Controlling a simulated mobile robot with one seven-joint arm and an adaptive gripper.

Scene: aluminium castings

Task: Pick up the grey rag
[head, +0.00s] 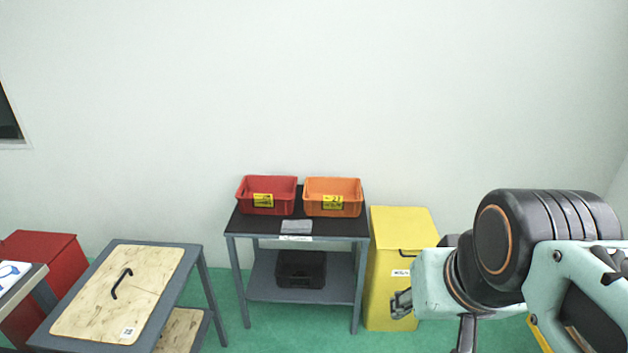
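A small folded grey rag (296,227) lies flat near the front edge of the dark top of a grey table (334,229). It sits in front of the gap between a red bin and an orange bin. My arm comes in from the right of the head view. What shows of my gripper (402,303) is a small grey part in front of a yellow box, to the right of the table and apart from the rag. It is too small and partly hidden to tell if its fingers are open.
The red bin (267,195) and orange bin (333,197) stand behind the rag. A black crate (301,269) is on the lower shelf. The yellow box (397,241) stands right of the table. A wooden-topped table (97,299) and red box (50,250) are left.

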